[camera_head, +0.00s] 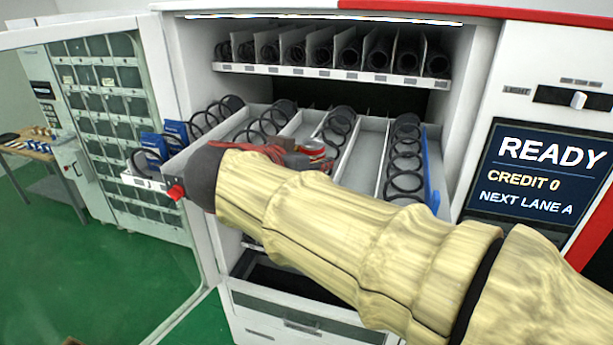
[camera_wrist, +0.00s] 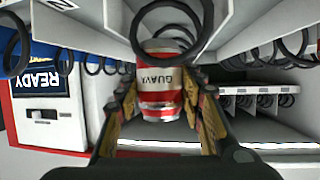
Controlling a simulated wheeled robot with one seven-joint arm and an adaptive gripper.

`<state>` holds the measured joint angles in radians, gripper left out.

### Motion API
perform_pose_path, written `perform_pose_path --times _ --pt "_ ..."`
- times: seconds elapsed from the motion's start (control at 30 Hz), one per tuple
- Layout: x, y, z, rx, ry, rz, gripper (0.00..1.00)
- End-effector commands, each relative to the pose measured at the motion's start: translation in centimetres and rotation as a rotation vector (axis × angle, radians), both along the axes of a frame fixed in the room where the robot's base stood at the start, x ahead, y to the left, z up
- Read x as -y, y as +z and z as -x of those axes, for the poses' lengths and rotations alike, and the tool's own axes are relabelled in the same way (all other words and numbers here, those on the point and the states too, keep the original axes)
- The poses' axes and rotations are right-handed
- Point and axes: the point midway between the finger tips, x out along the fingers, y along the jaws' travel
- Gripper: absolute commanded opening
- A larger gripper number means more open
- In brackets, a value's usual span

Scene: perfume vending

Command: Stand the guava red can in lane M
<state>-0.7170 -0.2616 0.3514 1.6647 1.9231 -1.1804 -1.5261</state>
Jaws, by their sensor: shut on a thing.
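The red and white guava can (camera_wrist: 160,84) is between the two fingers of my gripper (camera_wrist: 166,98) in the wrist view, with its GUAVA lettering upside down in that picture. My gripper is shut on it. In the head view my gripper (camera_head: 293,160) is over the pulled-out shelf (camera_head: 372,152), and only a small red and silver part of the can (camera_head: 314,149) shows beyond it. The can is beside a black coil (camera_wrist: 172,22) between lane dividers. I cannot tell whether its base touches the lane floor. The lane's letter is not readable from here.
Blue boxes (camera_head: 152,145) stand in the left lanes. A blue item (camera_head: 432,165) is at the right edge. A shelf of coils (camera_head: 330,52) is above. The open glass door (camera_head: 100,110) is at left, the READY panel (camera_head: 540,165) at right. My arm hides the shelf's front.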

Motion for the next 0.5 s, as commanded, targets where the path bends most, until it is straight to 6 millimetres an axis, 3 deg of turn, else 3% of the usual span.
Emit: perform_pose_path --times 0.27,0.5 --pt "-0.8 -1.6 -1.0 -0.001 -0.001 0.001 0.09" --pt "-1.1 -4.6 -1.2 0.000 0.001 0.002 0.09"
